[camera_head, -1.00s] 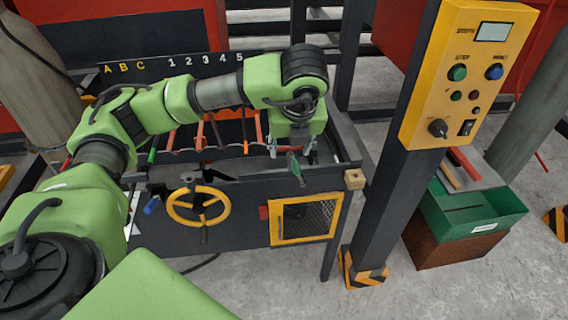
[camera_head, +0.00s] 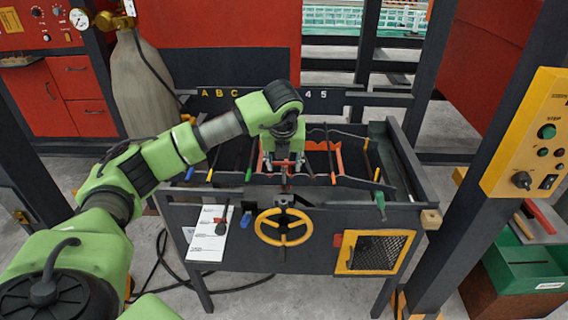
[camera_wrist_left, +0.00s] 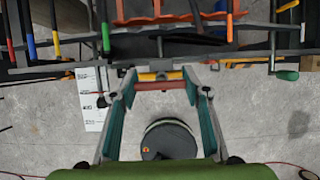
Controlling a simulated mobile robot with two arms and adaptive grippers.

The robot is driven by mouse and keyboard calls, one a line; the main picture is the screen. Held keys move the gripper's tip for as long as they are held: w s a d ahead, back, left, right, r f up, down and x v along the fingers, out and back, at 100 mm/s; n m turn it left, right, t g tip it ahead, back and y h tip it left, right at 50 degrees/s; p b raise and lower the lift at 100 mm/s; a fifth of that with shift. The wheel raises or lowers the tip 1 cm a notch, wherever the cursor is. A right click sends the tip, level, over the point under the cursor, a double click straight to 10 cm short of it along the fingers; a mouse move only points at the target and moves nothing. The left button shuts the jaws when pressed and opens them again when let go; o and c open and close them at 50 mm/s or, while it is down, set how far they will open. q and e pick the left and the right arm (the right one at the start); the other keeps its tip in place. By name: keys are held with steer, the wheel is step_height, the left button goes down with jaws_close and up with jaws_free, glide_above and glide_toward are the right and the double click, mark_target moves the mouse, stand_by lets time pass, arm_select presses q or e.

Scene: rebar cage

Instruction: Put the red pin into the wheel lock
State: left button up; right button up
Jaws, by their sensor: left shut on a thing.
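My left gripper (camera_head: 283,168) hangs over the middle of the bench, above and behind the yellow handwheel (camera_head: 283,227). In the left wrist view its fingertips (camera_wrist_left: 160,84) are shut across a short reddish bar, which appears to be the red pin (camera_wrist_left: 160,86). In the head view the pin cannot be told apart from the fingers and the orange parts behind. A dark bracket (camera_head: 285,200) sits at the bench's front edge above the wheel; whether it is the wheel lock, I cannot tell. In the left wrist view a yellow part (camera_wrist_left: 160,74) shows just beyond the pin. My right gripper is not in view.
Bars with coloured ends lie across the bench (camera_head: 330,215). A green handle (camera_head: 380,204) and a wooden block (camera_head: 431,219) are at its right. A white sheet (camera_head: 208,235) hangs at front left. A yellow control panel (camera_head: 530,135) stands at right.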

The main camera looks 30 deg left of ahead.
mark_target(284, 183)
arm_select(q)
steer(key=shift+s, duration=0.1)
steer(key=shift+b, duration=0.4)
steer(key=shift+f, duration=0.3)
step_height(284, 183, down, 3)
steer(key=b, duration=0.3)
steer(key=shift+f, duration=0.2)
steer(key=shift+f+b, duration=0.9)
